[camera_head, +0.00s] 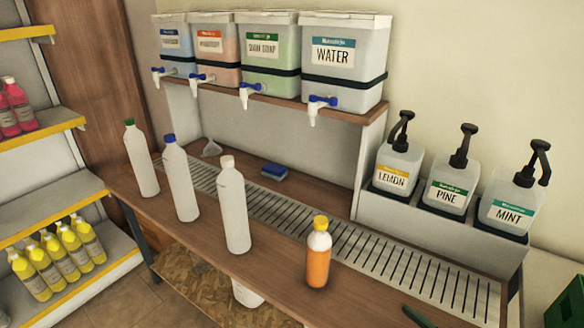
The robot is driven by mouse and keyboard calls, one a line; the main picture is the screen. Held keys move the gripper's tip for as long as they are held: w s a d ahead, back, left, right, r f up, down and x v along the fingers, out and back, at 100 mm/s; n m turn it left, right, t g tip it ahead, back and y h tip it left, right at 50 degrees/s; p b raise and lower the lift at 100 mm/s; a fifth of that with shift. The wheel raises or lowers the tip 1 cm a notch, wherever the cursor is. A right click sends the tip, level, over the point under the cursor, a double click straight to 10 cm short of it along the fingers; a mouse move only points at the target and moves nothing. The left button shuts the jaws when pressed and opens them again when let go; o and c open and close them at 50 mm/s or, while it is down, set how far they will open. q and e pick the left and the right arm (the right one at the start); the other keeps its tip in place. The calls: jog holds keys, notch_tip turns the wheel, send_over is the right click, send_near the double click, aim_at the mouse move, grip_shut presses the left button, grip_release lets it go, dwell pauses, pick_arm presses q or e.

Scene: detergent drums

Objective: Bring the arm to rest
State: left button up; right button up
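Neither of my arms or grippers shows in the head view. The task names no object besides the arm. On the wooden counter (200,236) stand three white bottles: one with a green cap (142,165), one with a blue cap (180,182) and one with a white cap (233,208). A smaller orange bottle with a yellow cap (318,260) stands to their right. All are upright and apart from each other.
Drums with taps, one labelled WATER (343,85), stand on a shelf above. Pump bottles, one labelled PINE (450,190), stand at the right. A metal grate (300,225) and blue sponge (274,172) lie behind the bottles. Shelves (60,205) hold yellow bottles at left.

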pick_arm(q)
jog(key=w+r+t+p, duration=0.1)
jog(key=w+r+p, duration=0.3)
jog(key=r, duration=0.2)
jog(key=shift+a+p, duration=0.35)
pick_arm(e)
jog(key=s+f+m+g+h, duration=0.2)
jog(key=s+f, duration=0.4)
jog(key=s, duration=0.7)
jog(key=s+a+f+m+g+h, duration=0.1)
jog(key=s+f+m+g+h, duration=0.2)
jog(key=s, duration=1.1)
notch_tip(320, 180, down, 4)
jog(key=h, duration=0.3)
jog(key=shift+a+r+g+h, duration=0.25)
jog(key=shift+a+g+h, duration=0.05)
jog(key=shift+g+h, duration=0.1)
pick_arm(q)
jog(key=shift+r, duration=0.1)
